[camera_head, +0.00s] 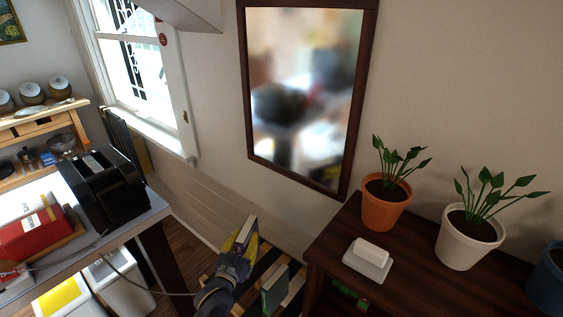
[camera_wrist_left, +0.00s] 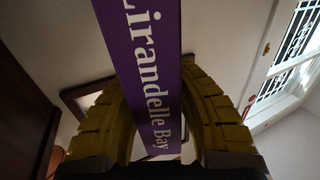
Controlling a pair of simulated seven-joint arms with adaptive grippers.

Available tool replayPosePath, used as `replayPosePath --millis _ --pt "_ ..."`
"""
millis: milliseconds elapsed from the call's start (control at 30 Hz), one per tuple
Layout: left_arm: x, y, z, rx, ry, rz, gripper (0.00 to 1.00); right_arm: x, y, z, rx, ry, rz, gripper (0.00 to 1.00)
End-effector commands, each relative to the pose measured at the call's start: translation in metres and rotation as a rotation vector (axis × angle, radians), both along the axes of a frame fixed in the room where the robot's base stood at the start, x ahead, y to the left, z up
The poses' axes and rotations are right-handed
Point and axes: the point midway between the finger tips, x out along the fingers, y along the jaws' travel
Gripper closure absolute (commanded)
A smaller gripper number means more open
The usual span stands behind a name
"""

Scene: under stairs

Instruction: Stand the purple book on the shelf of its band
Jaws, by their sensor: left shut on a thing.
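The purple book (camera_head: 245,230) is held up by my left gripper (camera_head: 243,250), low in the middle of the head view. In the left wrist view, the book's purple spine (camera_wrist_left: 152,60) with white lettering "irandelle Bay" lies between the two yellow fingers of the gripper (camera_wrist_left: 158,115), which are shut on it. A green book (camera_head: 273,290) stands just right of the gripper, on or among light and dark wooden slats (camera_head: 268,262). The shelf's band markings cannot be made out. My right gripper is not in view.
A dark wooden cabinet (camera_head: 325,235) stands at the right, with a white dish (camera_head: 367,262), an orange pot (camera_head: 386,205) and a white pot (camera_head: 468,240) on top. At the left a desk (camera_head: 150,212) bears a black machine (camera_head: 105,188) and a red object (camera_head: 32,232). A mirror (camera_head: 305,90) hangs behind.

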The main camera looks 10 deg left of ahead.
Motion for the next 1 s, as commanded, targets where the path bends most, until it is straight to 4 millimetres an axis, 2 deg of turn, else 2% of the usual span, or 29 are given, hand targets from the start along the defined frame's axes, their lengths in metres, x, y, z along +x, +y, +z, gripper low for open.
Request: replayPosePath --millis 167,267,400,600,800,1000 --pt "-0.005 -0.001 0.040 -0.005 -0.010 0.006 1.00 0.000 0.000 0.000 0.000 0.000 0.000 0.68" --pt "-0.019 -0.003 0.065 -0.005 -0.010 0.016 1.00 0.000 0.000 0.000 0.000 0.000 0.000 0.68" --pt "-0.052 -0.002 0.098 -0.007 -0.008 0.042 1.00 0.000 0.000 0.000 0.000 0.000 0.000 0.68" --pt "-0.109 0.006 0.136 -0.006 -0.005 0.094 1.00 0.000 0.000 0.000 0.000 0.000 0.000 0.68" --pt "-0.159 0.017 0.154 -0.003 -0.002 0.146 1.00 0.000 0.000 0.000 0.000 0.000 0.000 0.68" --pt "-0.177 0.020 0.142 -0.001 -0.001 0.163 1.00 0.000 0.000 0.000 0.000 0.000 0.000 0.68"
